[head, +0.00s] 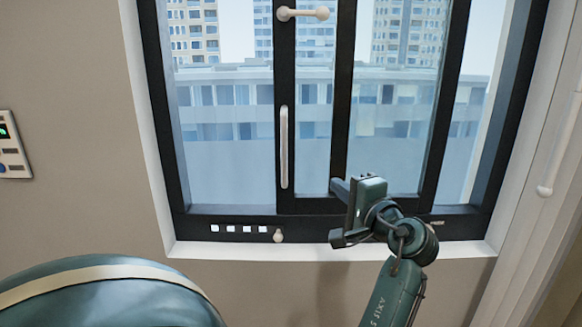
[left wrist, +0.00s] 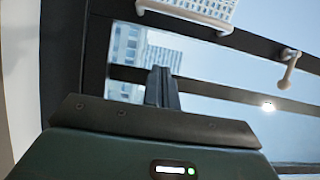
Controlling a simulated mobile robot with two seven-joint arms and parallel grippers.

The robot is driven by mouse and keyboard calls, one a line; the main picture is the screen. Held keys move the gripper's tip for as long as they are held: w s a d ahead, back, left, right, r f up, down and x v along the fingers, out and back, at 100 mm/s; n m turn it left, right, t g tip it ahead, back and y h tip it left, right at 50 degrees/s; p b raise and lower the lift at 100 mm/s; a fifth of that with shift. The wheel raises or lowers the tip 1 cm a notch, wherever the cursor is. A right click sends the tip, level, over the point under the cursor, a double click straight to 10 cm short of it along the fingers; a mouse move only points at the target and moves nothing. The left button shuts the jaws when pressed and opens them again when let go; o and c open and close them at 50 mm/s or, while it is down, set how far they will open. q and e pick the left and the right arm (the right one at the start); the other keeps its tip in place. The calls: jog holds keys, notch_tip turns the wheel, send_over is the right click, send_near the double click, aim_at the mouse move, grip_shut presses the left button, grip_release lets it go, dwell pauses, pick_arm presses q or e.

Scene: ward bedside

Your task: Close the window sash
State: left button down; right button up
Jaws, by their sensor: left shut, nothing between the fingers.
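The window sash (head: 285,80) has a dark upright stile near the middle of the window in the head view. A wide bright area lies between this stile and the left side of the dark window frame (head: 160,90); I cannot tell if it is glazed. A pale vertical bar handle (head: 284,147) is on the stile, with a pale latch (head: 303,13) above. The handle (left wrist: 190,14) and latch (left wrist: 288,72) also show in the left wrist view. My left gripper (head: 338,187) is shut and empty, right of and below the handle, apart from it. Its fingers (left wrist: 161,80) show pressed together. My right gripper is out of view.
A white sill (head: 330,252) runs below the window. A small knob (head: 278,236) and several white squares (head: 238,228) are on the lower frame. A wall panel (head: 12,145) is at far left. A pale rod (head: 560,150) hangs at right. A green rounded shape fills the lower left.

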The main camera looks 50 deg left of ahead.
pick_arm(q)
jog(key=a+p, duration=0.3)
jog(key=a, duration=0.8)
jog(key=shift+s+a, duration=0.4)
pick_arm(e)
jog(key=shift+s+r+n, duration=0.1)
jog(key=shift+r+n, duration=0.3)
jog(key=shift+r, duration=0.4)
